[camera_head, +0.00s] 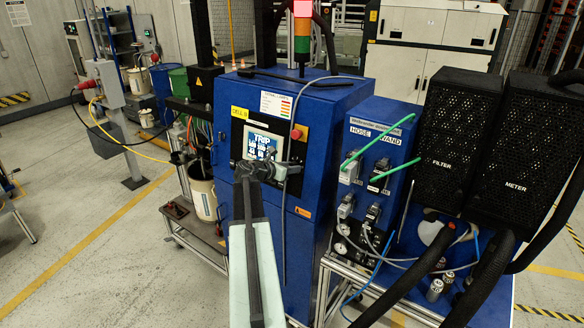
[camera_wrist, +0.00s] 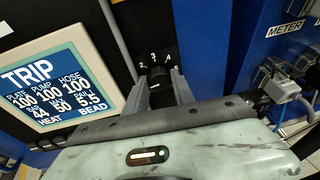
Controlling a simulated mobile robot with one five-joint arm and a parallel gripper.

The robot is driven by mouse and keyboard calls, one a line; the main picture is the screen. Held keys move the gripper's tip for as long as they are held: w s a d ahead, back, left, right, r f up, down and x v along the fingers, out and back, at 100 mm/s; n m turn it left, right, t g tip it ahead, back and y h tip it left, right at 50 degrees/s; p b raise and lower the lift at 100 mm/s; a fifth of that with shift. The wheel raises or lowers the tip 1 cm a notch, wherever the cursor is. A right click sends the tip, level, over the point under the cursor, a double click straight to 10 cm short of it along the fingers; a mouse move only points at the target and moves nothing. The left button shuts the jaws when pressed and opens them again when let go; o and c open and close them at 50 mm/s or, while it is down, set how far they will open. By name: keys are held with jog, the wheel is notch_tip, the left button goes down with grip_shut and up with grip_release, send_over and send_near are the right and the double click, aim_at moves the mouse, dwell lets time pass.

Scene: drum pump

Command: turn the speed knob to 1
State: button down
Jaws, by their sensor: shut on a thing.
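The speed knob (camera_wrist: 158,76) is a small dark knob on a black panel, right of the screen in the wrist view. The white numbers 2, 3 and 4 show above it; no 1 can be made out, and which number the knob points to is not clear. My gripper (camera_wrist: 160,92) is shut on the knob, one finger on each side. In the head view my gripper (camera_head: 274,170) is at the blue cabinet's front, just below the screen's right side, and hides the knob.
The blue cabinet (camera_head: 320,112) carries a lit screen (camera_wrist: 45,92) reading TRIP. A red button (camera_head: 296,134) sits above my gripper. A grey cable hangs beside the panel. To the right stand a hose and wand panel (camera_head: 376,150) and black filter and meter boxes (camera_head: 455,140).

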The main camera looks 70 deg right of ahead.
jog(key=shift+s, duration=0.25)
jog(key=c, duration=1.1)
grip_release()
jog(key=shift+s, duration=0.1)
jog(key=shift+w+a+r, duration=0.1)
jog(key=shift+w, duration=0.1)
jog(key=p+v, duration=0.2)
jog(key=v, duration=0.5)
jog(key=shift+w+a+p, duration=0.15)
jog(key=shift+a+p, duration=0.1)
jog(key=shift+p, duration=0.15)
jog(key=shift+o, duration=0.2)
